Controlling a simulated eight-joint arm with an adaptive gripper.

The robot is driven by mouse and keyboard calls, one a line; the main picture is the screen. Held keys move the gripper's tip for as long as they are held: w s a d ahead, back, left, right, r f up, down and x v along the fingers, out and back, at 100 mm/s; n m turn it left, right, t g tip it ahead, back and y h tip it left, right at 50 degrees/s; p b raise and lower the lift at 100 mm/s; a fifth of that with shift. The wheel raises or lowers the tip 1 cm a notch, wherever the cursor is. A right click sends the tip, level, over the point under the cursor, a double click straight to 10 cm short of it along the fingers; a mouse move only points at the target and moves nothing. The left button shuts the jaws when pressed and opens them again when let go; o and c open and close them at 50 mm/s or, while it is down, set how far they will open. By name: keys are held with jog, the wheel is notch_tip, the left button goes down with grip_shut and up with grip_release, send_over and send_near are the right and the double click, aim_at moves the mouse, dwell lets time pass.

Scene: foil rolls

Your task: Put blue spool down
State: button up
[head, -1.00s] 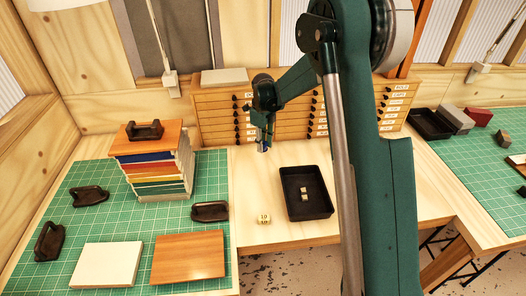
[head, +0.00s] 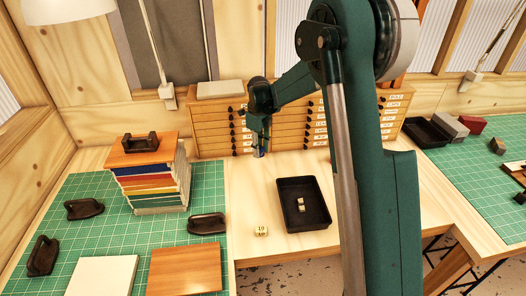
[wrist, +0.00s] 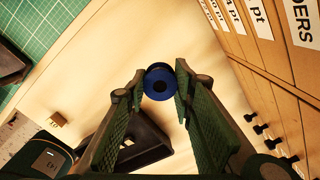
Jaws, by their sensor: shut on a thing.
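The blue spool (wrist: 160,83) sits between the fingertips in the wrist view, its round end with a dark centre facing the camera. My gripper (wrist: 160,74) is shut on it. In the head view my gripper (head: 259,149) points down over the bare wood bench, just in front of the drawer cabinet. A little of the blue spool (head: 258,154) shows at its tips there. I cannot tell whether the spool touches the bench.
A drawer cabinet (head: 213,130) stands close behind. A black tray (head: 318,213) with small pale blocks lies at front right, and a number die (head: 261,231) in front. A book stack (head: 152,185) and dark handles stand on the left green mat. Bare bench surrounds the gripper.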

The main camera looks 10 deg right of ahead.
jog(key=shift+d, duration=0.15)
jog(key=n, duration=0.3)
send_over(300, 166)
jog(key=shift+r+p, duration=0.15)
jog(key=shift+p, duration=0.15)
jog(key=shift+f, duration=3.15)
jog(key=shift+f, duration=0.1)
jog(key=shift+f+p, duration=0.35)
jog(key=shift+f, duration=1.4)
jog(key=shift+f, duration=0.15)
